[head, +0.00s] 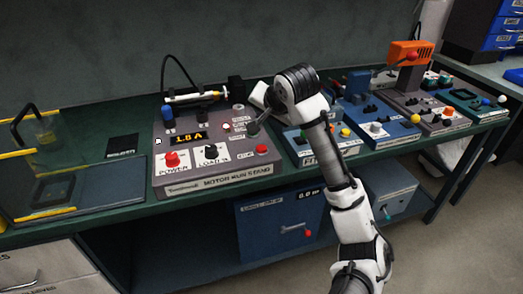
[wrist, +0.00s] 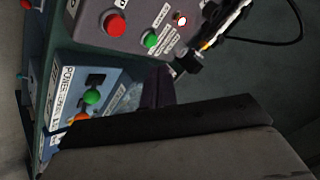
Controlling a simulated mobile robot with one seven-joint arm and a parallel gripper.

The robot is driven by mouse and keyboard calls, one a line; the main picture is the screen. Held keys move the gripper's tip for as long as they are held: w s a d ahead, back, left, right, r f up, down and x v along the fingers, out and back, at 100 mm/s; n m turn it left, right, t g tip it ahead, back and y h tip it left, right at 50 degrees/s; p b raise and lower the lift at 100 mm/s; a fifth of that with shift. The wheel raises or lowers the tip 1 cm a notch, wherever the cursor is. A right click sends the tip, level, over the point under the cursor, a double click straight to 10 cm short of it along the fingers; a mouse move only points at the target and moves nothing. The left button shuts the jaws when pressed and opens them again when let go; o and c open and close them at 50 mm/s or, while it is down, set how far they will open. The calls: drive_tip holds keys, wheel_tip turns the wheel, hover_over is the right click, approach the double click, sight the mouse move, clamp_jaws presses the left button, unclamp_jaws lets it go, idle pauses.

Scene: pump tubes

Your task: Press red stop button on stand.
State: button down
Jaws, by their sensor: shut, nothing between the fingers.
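The grey motor run stand (head: 225,178) sits on the green bench, left of my arm. A red button (head: 262,149) is at its front right corner; its label is not readable. In the wrist view a round red button (wrist: 115,25) shows on the stand's grey panel (wrist: 88,14), beside a green button (wrist: 150,40). A second red button (head: 172,158) sits at the left over the word POWER. My gripper (head: 254,130) is shut and empty, near the stand's right edge. Its dark fingers (wrist: 158,88) show in the wrist view, apart from the red button in the picture.
An orange-topped unit (head: 408,53) is farther right. A clear, yellow-edged case (head: 45,150) is at the left.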

drive_tip(key=b, duration=0.5)
hover_over(263, 150)
wheel_tip(263, 150, down, 5)
drive_tip(key=shift+f, duration=1.2)
drive_tip(key=shift+f, duration=0.1)
idle(0.6)
drive_tip(key=shift+f, duration=0.35)
drive_tip(key=shift+f+b, duration=0.4)
drive_tip(key=shift+f, duration=0.2)
idle(0.8)
drive_tip(key=shift+r, duration=0.1)
drive_tip(key=shift+r+p, duration=0.9)
drive_tip(key=shift+p, duration=0.15)
drive_tip(key=shift+r, duration=0.1)
